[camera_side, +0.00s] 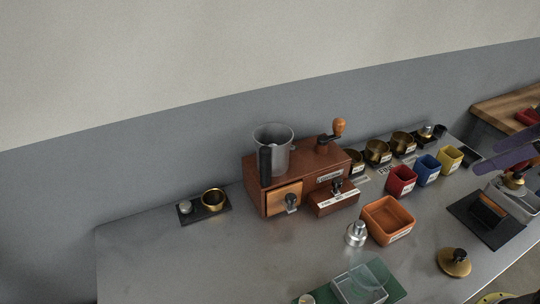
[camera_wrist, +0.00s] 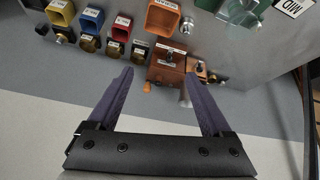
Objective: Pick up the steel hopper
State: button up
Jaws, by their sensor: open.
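The steel hopper (camera_side: 281,157) is a grey metal cup, open at the top, with an upright black handle on its front left. It stands on top of the brown wooden roaster box (camera_side: 258,188), left of a crank with a wooden knob. In the wrist view, part of a grey shape that looks like the hopper (camera_wrist: 184,98) shows beside the right finger, partly hidden. My gripper (camera_wrist: 160,75) has two purple fingers spread apart with nothing between them. In the side view my gripper (camera_side: 477,156) is at the far right edge, well away from the hopper.
Red (camera_side: 401,181), blue (camera_side: 427,170) and yellow (camera_side: 450,158) bins and several brass cups stand right of the box. An orange bin (camera_side: 389,238) and a steel weight (camera_side: 356,236) are in front. A glass dish (camera_side: 362,288) lies nearer. The table's left part is mostly clear.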

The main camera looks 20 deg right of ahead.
jog(key=w+a+r+n+y, duration=0.1)
jog(key=w+a+r+n, duration=0.1)
jog(key=w+r, duration=0.25)
jog(key=w+a+r+n, duration=0.1)
jog(key=w+a+r, duration=0.2)
jog(key=w, duration=0.3)
jog(key=n+g+y, duration=0.2)
jog(key=n+g, duration=0.1)
jog(key=n, duration=0.1)
send_over(268, 146)
jog(key=s+d, duration=0.3)
jog(key=d, duration=0.4)
notch_tip(268, 146, down, 4)
jog(key=shift+s+a+x, duration=0.3)
jog(key=shift+s+x, duration=0.05)
jog(key=shift+x, duration=2.75)
jog(key=shift+s+a+x, duration=0.25)
jog(key=shift+s+x, duration=0.1)
jog(key=shift+x, duration=2.8)
jog(key=shift+s+a+x, duration=0.3)
jog(key=shift+s+x, duration=0.05)
jog(key=shift+x, duration=2.75)
jog(key=shift+g, duration=0.3)
grip_shut()
